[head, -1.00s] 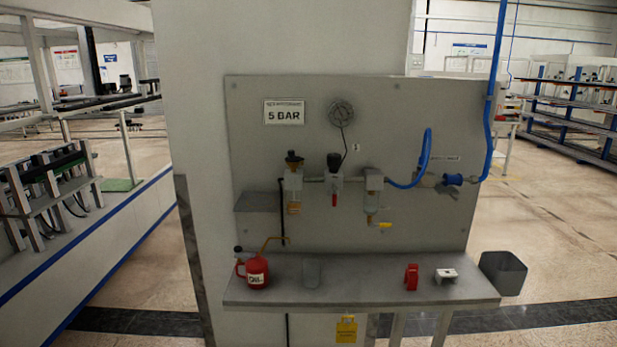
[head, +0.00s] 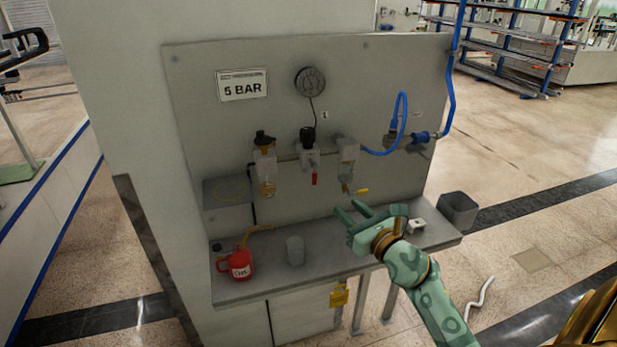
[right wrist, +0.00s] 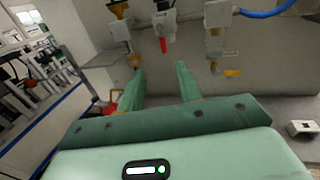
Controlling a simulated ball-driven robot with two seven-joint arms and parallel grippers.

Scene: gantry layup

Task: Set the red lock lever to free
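A small red lever (head: 314,179) hangs down below the middle valve block (head: 309,153) on the grey panel. It also shows in the right wrist view (right wrist: 163,45), pointing down, beyond and between my fingers. My right gripper (head: 348,209) is in front of the panel, to the right of and below the red lever in the head view. Its two fingers are apart and empty in the right wrist view (right wrist: 159,72). The gripper does not touch the lever. My left gripper is not in view.
A red oil can (head: 238,264), a grey cup (head: 295,250) and a white block (head: 416,226) stand on the shelf (head: 270,283). A blue hose (head: 402,120) loops at right. A grey bin (head: 458,211) is beyond the shelf.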

